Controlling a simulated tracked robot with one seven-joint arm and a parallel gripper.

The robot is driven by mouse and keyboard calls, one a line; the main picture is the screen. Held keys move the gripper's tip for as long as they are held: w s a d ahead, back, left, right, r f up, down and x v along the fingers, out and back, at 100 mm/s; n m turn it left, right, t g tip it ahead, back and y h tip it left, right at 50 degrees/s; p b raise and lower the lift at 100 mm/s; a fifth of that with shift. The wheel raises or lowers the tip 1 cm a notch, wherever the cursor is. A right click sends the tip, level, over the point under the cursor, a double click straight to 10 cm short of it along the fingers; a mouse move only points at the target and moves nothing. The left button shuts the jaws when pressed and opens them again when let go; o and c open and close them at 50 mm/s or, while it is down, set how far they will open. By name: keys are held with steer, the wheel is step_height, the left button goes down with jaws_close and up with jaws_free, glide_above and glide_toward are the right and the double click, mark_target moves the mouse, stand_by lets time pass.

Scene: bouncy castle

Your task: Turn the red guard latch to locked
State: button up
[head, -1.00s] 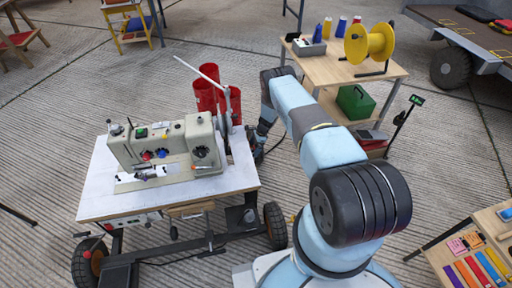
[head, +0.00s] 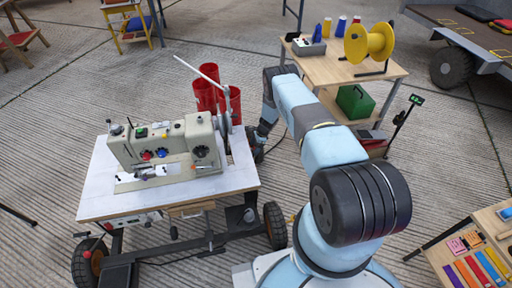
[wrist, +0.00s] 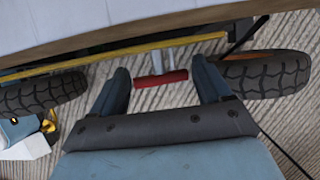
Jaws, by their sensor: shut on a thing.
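In the wrist view a red bar-shaped handle (wrist: 161,78), which I take as the guard latch, sits on a grey metal stem below the edge of the sewing-machine cart. My gripper (wrist: 160,66) has one finger at each end of this bar and is shut on it. Whether the latch stands at locked cannot be read. In the head view my gripper is at the right end of the cart, mostly hidden by my arm, and the latch cannot be made out. The cream sewing machine (head: 172,145) stands on the white cart top (head: 215,182).
Cart tyres (wrist: 262,75) stand close on both sides of my gripper in the wrist view. Red cylinders (head: 230,103) stand behind the machine. A wooden table (head: 330,70) with a yellow spool (head: 370,43) is beyond my arm. Open floor lies to the left.

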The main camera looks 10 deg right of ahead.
steer(key=shift+w+d+r+t, duration=0.15)
steer(key=shift+w+r+t, duration=0.05)
steer(key=shift+t, duration=0.8)
steer(key=shift+r+t, duration=0.15)
steer(key=shift+t, duration=0.15)
steer(key=o, duration=0.8)
steer(key=shift+o, duration=0.7)
steer(key=shift+s, duration=0.15)
steer(key=v, duration=1.3)
steer(key=shift+r, duration=0.2)
